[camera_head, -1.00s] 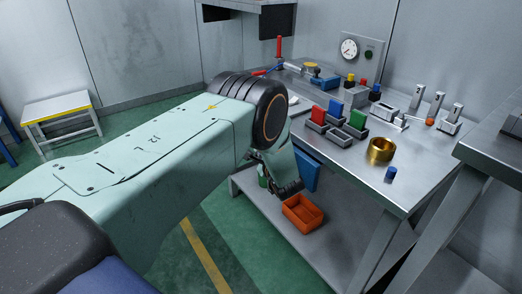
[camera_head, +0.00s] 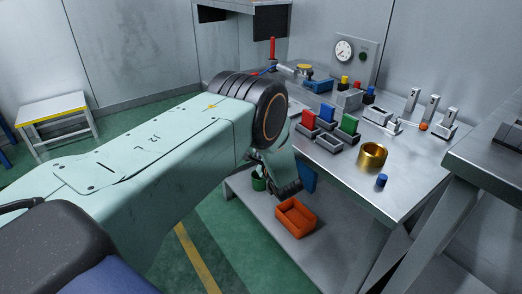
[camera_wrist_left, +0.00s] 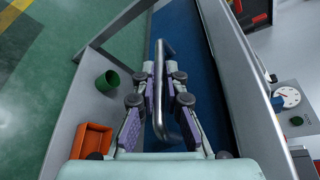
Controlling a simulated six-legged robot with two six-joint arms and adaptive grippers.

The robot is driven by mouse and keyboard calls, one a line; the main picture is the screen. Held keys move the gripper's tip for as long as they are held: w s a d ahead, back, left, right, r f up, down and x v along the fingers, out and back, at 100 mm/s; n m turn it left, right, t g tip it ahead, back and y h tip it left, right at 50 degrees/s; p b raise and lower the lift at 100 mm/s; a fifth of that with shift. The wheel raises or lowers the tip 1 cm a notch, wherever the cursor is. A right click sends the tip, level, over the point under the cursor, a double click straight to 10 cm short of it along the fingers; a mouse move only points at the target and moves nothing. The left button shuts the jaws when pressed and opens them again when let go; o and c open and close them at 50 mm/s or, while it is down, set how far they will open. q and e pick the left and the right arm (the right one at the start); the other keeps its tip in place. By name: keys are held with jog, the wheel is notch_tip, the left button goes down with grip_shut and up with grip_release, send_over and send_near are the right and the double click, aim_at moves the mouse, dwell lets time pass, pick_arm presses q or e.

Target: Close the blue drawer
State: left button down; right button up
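The blue drawer (camera_head: 308,179) shows under the bench top in the head view, mostly hidden behind my left gripper. In the left wrist view its blue front (camera_wrist_left: 204,75) fills the middle, with a metal bar handle (camera_wrist_left: 186,118). My left gripper (camera_head: 288,190) is at the drawer front. In the wrist view its two fingers (camera_wrist_left: 160,70) are apart, on either side of part of the handle. Whether they press on it cannot be told. How far the drawer stands out is hidden. My right gripper is not in view.
The steel bench top (camera_head: 345,185) bears small trays, colored blocks, a brass ring (camera_head: 372,156) and a gauge (camera_head: 345,50). An orange bin (camera_head: 295,216) and a green cup (camera_head: 259,180) stand on the lower shelf. A stool (camera_head: 55,116) stands at the far left.

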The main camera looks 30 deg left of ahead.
pick_arm(q)
jog(key=c, duration=1.5)
grip_release()
jog(key=shift+w+d, duration=0.2)
jog(key=shift+w, duration=0.1)
jog(key=shift+o, duration=0.5)
jog(key=shift+s+a+r, duration=0.1)
jog(key=shift+s+d, duration=0.25)
jog(key=shift+d, duration=0.1)
jog(key=v, duration=1.1)
jog(key=shift+s, duration=0.25)
